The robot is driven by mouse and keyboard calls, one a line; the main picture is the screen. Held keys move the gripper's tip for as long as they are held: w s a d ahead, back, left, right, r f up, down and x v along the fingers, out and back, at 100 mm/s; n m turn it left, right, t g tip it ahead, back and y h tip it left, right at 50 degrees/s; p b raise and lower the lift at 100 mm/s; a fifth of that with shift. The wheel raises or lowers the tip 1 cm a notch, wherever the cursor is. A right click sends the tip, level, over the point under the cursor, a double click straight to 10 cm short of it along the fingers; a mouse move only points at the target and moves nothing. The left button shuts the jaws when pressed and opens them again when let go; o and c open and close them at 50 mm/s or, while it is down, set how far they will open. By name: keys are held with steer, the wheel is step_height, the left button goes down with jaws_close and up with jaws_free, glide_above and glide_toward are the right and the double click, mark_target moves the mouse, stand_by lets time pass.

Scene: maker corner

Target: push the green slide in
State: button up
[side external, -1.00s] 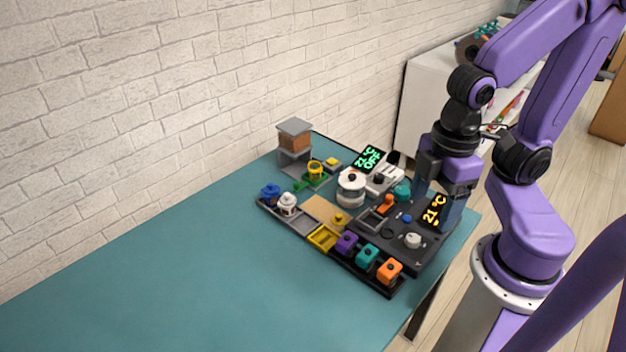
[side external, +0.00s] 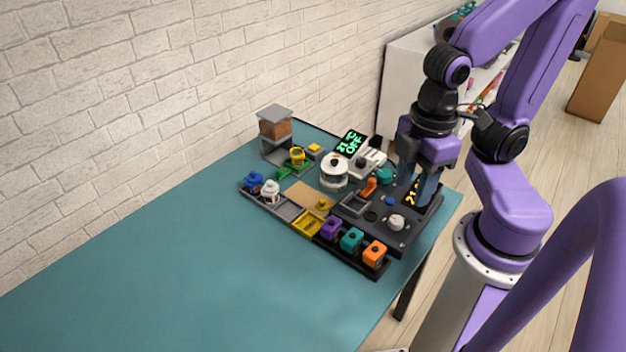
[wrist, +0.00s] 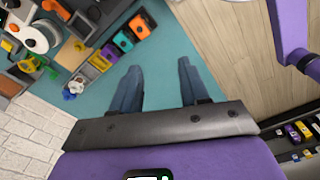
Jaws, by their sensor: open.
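The green slide (side external: 285,171) is a small flat green piece at the foot of the grey hopper tower (side external: 275,112), with a yellow ring-shaped part (side external: 297,155) on or beside it. How far it sticks out is too small to tell. My gripper (side external: 416,200) is at the right of the bench, pointing down over the dark panel with the yellow display, well right of the slide. Its fingers are apart and nothing is between them. In the wrist view the gripper (wrist: 158,68) also shows an empty gap, over the teal tabletop.
Orange, teal and purple blocks (side external: 331,228) line the front. The teal table (side external: 180,260) is clear at front left.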

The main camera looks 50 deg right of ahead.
steer(key=shift+w+a+f+m, duration=0.1)
steer(key=shift+w+a+m, duration=0.1)
steer(key=shift+w+m, duration=0.15)
steer(key=c, duration=0.5)
steer(key=w+a+f+m, duration=0.1)
steer(key=w, duration=0.2)
steer(key=w+f+m, duration=0.1)
steer(key=w+m, duration=0.1)
steer(key=w, duration=0.1)
steer(key=w+a+f+m+t+y, duration=0.1)
steer(key=w, duration=0.2)
steer(key=shift+a+f+m, duration=0.15)
steer(key=shift+a+m, duration=0.15)
steer(key=shift+m, duration=0.05)
jaws_close()
steer(key=w+d+f+m+t, duration=0.2)
steer(key=w+d+f+m, duration=0.25)
steer(key=w, duration=0.55)
steer(key=w+d+f+m+t, duration=0.25)
steer(key=w+f+m, duration=0.3)
steer(key=w, duration=0.35)
steer(key=w+d+f+m+t, duration=0.1)
steer(key=w+d+f+m, duration=0.3)
steer(key=d, duration=0.4)
steer(key=shift+w+d+m+t+h, duration=0.3)
steer(key=shift+w+m, duration=0.2)
steer(key=shift+w, duration=0.2)
